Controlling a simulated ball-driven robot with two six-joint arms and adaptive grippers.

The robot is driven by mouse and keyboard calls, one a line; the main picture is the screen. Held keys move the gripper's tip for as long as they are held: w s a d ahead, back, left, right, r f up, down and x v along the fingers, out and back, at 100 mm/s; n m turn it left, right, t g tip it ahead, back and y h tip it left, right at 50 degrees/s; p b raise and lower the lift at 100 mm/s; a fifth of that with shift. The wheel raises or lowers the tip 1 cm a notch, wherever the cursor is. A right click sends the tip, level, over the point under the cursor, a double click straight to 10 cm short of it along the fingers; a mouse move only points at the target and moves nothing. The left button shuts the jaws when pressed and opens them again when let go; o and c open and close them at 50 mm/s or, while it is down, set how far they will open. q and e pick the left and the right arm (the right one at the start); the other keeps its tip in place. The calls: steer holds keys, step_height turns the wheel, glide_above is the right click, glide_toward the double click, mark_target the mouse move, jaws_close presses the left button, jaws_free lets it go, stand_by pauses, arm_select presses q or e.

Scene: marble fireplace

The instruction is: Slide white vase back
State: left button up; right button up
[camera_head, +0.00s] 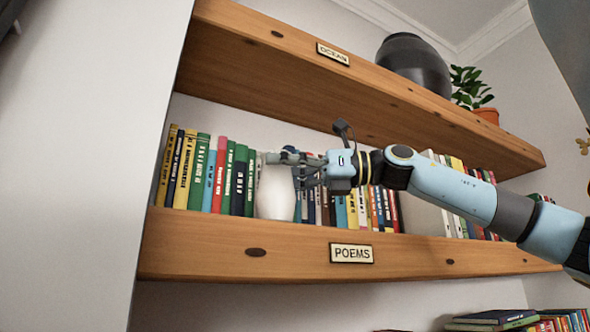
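The white vase (275,194) stands upright on the middle wooden shelf (220,246), labelled POEMS, in front of a row of books. My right arm comes in from the right, and my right gripper (283,163) is at the top of the vase, overlapping its upper right side. I cannot tell whether its fingers touch the vase or how far apart they are. The vase's upper rim is hidden by the gripper. My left gripper is not in view.
Upright books (205,175) line the shelf left and right of the vase. An upper shelf (290,65), labelled OCEAN, hangs above the arm and holds a dark round vase (414,64) and a potted plant (472,88). More books (497,318) lie below right.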

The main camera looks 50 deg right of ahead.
mark_target(269, 179)
steer(key=c, duration=1.4)
steer(key=shift+w+d+r+p, duration=0.1)
steer(key=shift+w+p, duration=0.25)
steer(key=shift+p, duration=0.05)
steer(key=shift+w+d+p, duration=0.1)
steer(key=shift+w+p, duration=0.2)
steer(key=shift+p, duration=0.15)
steer(key=shift+w+d+r+p, duration=0.1)
steer(key=shift+w+d+p, duration=0.1)
steer(key=shift+w+p, duration=0.6)
steer(key=shift+w+d+f+p, duration=0.1)
steer(key=shift+w+d+p, duration=0.1)
steer(key=shift+w+p, duration=0.6)
steer(key=shift+w+d+r+p, duration=0.15)
steer(key=shift+w+p, duration=0.25)
steer(key=shift+p, duration=0.7)
steer(key=shift+d, duration=0.1)
steer(key=shift+w+d+b, duration=0.2)
steer(key=shift+w+b, duration=0.2)
steer(key=shift+w, duration=0.1)
steer(key=shift+w+d+b, duration=0.15)
steer(key=shift+w+b, duration=0.25)
steer(key=shift+w, duration=0.05)
